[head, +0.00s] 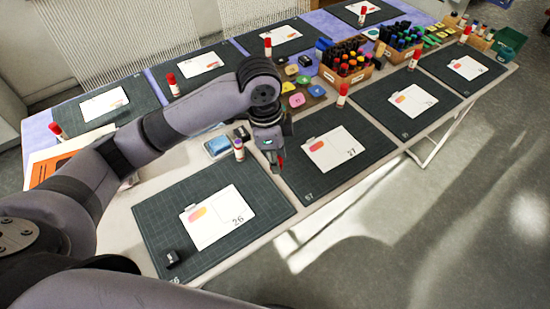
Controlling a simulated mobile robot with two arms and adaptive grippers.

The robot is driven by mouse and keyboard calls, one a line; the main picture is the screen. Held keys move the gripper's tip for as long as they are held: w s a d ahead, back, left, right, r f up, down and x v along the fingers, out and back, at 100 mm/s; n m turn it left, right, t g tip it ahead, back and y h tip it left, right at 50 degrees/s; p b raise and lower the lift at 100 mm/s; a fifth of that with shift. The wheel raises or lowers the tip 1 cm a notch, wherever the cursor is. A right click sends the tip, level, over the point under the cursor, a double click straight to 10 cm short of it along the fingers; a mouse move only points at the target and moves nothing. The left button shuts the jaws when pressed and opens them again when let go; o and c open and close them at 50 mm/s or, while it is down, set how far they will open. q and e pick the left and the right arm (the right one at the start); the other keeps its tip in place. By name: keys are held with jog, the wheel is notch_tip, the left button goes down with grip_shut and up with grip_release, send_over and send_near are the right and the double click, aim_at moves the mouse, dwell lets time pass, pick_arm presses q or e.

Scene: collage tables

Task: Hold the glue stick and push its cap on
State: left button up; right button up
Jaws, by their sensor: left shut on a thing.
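A glue stick (239,150) stands upright near the mat marked 26. It has a pale body and a purplish top, with no red cap visible on it. My left gripper (278,155) is just to the right of the glue stick, apart from it in the picture, pointing down. It is shut on a small red thing, which looks like the cap, mostly hidden by the fingers. My right gripper is not in view.
The near mat (150,219) holds a white card (215,222) and a small black object (172,258). A blue pad (218,145) lies left of the glue stick. Other mats carry cards and red-capped glue sticks (342,95). Wooden boxes of markers (347,80) stand behind.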

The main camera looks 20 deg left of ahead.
pick_arm(q)
jog(key=shift+s+a+r+n, duration=0.3)
jog(key=shift+s+a+n, duration=0.1)
jog(key=shift+n, duration=0.5)
jog(key=s+a+r+n, duration=0.2)
jog(key=s+n, duration=0.1)
jog(key=n, duration=0.3)
jog(key=s+a+r+n+t+y, duration=0.1)
jog(key=s+a+n, duration=0.1)
jog(key=s+n, duration=0.2)
jog(key=n+b, duration=0.1)
jog(key=n, duration=0.1)
jog(key=shift+s+a+r+n, duration=0.15)
jog(key=shift+a+r+n, duration=0.15)
jog(key=shift+a+r, duration=0.1)
